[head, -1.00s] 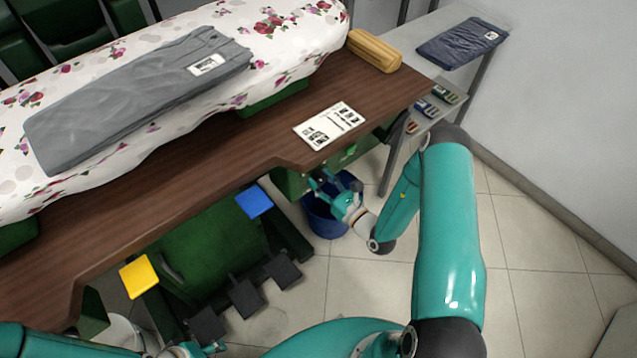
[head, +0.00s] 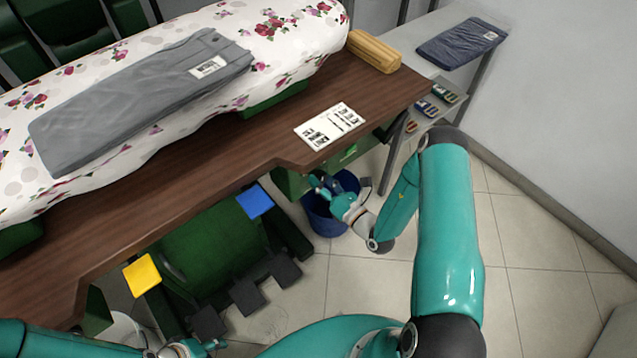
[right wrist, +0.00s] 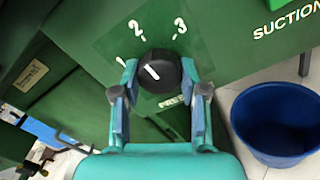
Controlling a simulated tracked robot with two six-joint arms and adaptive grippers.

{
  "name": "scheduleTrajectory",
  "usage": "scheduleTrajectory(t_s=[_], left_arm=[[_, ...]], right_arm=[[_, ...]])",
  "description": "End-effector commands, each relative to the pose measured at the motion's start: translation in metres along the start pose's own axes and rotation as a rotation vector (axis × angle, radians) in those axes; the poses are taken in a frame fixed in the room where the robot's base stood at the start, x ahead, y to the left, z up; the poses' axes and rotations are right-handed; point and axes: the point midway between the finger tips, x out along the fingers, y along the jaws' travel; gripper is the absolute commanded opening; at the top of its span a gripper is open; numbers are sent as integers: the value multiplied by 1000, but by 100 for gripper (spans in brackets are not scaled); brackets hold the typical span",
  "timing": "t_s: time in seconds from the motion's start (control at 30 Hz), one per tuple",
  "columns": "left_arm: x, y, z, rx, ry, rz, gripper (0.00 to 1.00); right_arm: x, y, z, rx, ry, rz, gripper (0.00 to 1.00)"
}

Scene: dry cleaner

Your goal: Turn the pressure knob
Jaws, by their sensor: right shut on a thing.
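The round black pressure knob (right wrist: 160,73) is on a green panel in the right wrist view. Its white pointer line slants to the upper left, roughly between the painted 1 and 2; the 3 is to the upper right. My right gripper (right wrist: 160,96) has a finger on each side of the knob and is shut on it. In the head view the right gripper (head: 317,182) is under the counter's front edge, and the knob cannot be made out there. My left gripper (head: 190,348) shows only in part at the bottom left, its jaws unclear.
A blue bin (head: 326,222) stands just below and beside the right gripper. The brown counter (head: 190,190) overhangs the green panel. A white printed card (head: 329,126) lies on it. Grey trousers (head: 140,105) lie on the floral ironing board (head: 290,55). Black pedals (head: 247,296) are below.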

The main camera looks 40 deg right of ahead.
Motion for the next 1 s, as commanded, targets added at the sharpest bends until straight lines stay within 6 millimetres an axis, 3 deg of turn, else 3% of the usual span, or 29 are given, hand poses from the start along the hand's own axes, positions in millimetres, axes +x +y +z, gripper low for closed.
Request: scheduleTrajectory(t_s=[0.2,0.23,0.4,0.77,1.0], left_arm=[[0,0,0,0,0,0,40],[0,0,0,0,0,0,40],[0,0,0,0,0,0,40],[0,0,0,0,0,0,40],[0,0,0,0,0,0,40]], right_arm=[[-2,-1,-5,5,12,-5,8],[-2,-1,-5,5,12,-5,44],[-1,-1,-3,3,8,-4,68],[-4,-1,-1,1,3,-4,68],[-35,-3,-2,2,4,-9,68]])
